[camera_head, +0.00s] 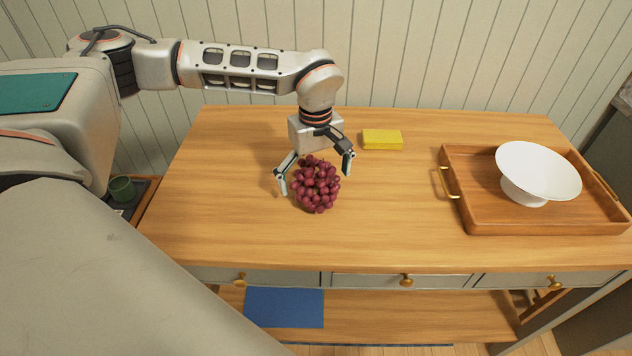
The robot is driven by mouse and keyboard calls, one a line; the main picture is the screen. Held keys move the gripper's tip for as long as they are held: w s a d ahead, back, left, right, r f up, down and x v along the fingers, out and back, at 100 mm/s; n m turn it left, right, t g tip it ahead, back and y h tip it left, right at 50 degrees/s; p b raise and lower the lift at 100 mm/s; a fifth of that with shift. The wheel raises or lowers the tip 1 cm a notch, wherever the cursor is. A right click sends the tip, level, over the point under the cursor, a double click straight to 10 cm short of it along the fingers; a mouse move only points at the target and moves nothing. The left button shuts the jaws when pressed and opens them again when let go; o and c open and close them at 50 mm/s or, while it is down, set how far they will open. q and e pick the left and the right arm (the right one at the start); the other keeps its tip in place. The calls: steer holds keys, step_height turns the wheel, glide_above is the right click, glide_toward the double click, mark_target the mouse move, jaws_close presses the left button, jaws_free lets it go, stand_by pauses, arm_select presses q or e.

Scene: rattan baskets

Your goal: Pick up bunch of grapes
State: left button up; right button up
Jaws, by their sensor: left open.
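A bunch of dark red grapes (317,187) lies on the wooden table top, left of the middle. My left gripper (316,180) is open and reaches down over the grapes from behind. One finger is at the left side of the bunch and the other is at its upper right. The fingers look close to the grapes, but I cannot tell whether they touch. My right gripper is not in view.
A yellow block (382,139) lies behind and right of the grapes. A wooden tray (481,219) with brass handles holds a white pedestal bowl (538,172) at the right. The table (390,225) is clear between the grapes and tray.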

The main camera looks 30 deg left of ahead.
arm_select(q)
steer(key=c, duration=1.6)
steer(key=shift+r, duration=0.1)
steer(key=shift+c, duration=0.2)
